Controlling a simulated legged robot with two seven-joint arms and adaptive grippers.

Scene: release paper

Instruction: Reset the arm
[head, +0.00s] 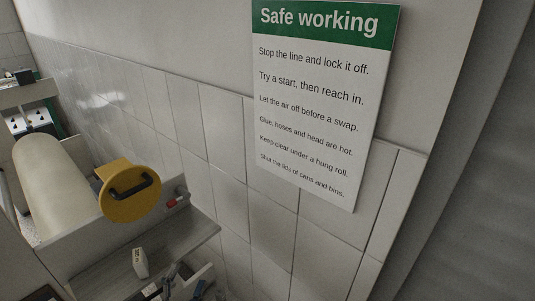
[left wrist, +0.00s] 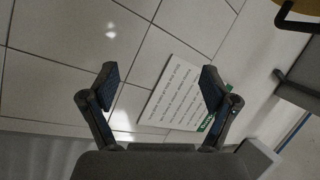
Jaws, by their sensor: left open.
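My left gripper (head: 184,284) shows small at the bottom edge of the head view, just right of a grey shelf and partly cut off. In the left wrist view my left gripper (left wrist: 158,80) has its two dark fingers spread wide apart, with nothing between them. Behind the fingers are a tiled wall and the white "Safe working" sign (left wrist: 172,92), seen tilted. The same sign (head: 318,110), with a green header, hangs large on the wall in the head view. My right gripper is in neither view.
A large pale roll (head: 52,190) lies at the left, near a yellow disc (head: 131,190) with a black handle. A grey shelf (head: 185,250) runs along the wall and carries a small white labelled block (head: 140,263). The tiled wall (head: 228,200) bounds the space behind.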

